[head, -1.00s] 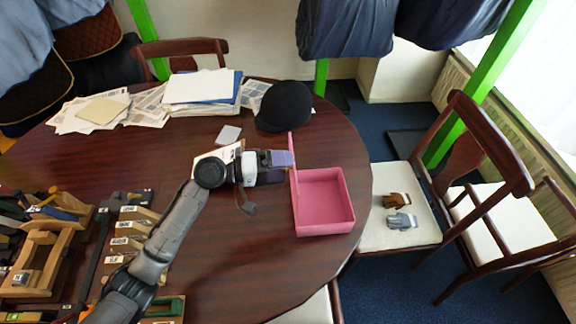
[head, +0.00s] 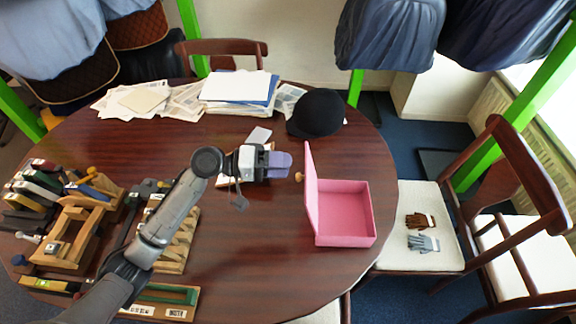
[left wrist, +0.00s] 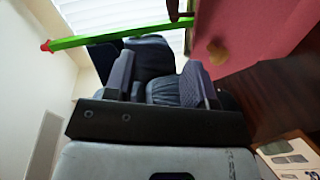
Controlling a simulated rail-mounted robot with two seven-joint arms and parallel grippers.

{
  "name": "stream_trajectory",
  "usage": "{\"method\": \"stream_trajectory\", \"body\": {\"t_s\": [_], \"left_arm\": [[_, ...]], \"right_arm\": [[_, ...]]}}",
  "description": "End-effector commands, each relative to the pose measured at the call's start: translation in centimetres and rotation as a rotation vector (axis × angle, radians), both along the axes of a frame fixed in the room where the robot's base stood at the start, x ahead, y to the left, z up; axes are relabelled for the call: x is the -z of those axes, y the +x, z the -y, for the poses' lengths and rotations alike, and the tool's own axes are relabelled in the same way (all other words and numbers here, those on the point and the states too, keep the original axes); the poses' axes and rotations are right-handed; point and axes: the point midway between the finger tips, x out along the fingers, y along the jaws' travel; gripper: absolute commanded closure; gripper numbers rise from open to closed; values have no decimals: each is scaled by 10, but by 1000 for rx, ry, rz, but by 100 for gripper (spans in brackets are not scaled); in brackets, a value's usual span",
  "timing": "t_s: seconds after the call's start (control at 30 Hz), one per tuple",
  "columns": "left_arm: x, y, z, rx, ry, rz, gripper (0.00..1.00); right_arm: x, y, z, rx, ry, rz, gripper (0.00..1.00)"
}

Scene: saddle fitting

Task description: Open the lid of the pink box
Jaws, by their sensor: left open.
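The pink box (head: 345,212) stands on the right part of the round table, its inside showing empty. Its pink lid (head: 311,190) stands up, roughly upright, along the box's left side. A small yellowish knob (head: 298,177) sticks out from the lid's outer face. The lid (left wrist: 255,30) and knob (left wrist: 217,52) also show in the left wrist view. My left gripper (head: 285,165) is just left of the lid, apart from it, with nothing held. Its two fingers (left wrist: 158,82) are spread in the left wrist view. My right gripper is not in view.
Papers (head: 238,90) and a dark cap (head: 316,113) lie at the back of the table. Wooden racks with tools (head: 75,225) fill the left side. A chair (head: 420,255) with gloves stands beyond the table's right edge. The table's front middle is clear.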

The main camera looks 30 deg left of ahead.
Motion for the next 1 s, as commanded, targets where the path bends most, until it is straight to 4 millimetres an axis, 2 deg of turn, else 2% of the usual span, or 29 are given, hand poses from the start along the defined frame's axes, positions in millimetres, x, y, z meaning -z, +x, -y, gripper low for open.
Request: {"method": "stream_trajectory", "body": {"t_s": [0.5,1.0], "left_arm": [[-7,-14,-29,1,3,-3,50],[-9,-17,-34,1,2,-4,50]], "right_arm": [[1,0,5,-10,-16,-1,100],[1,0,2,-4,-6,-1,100]]}}
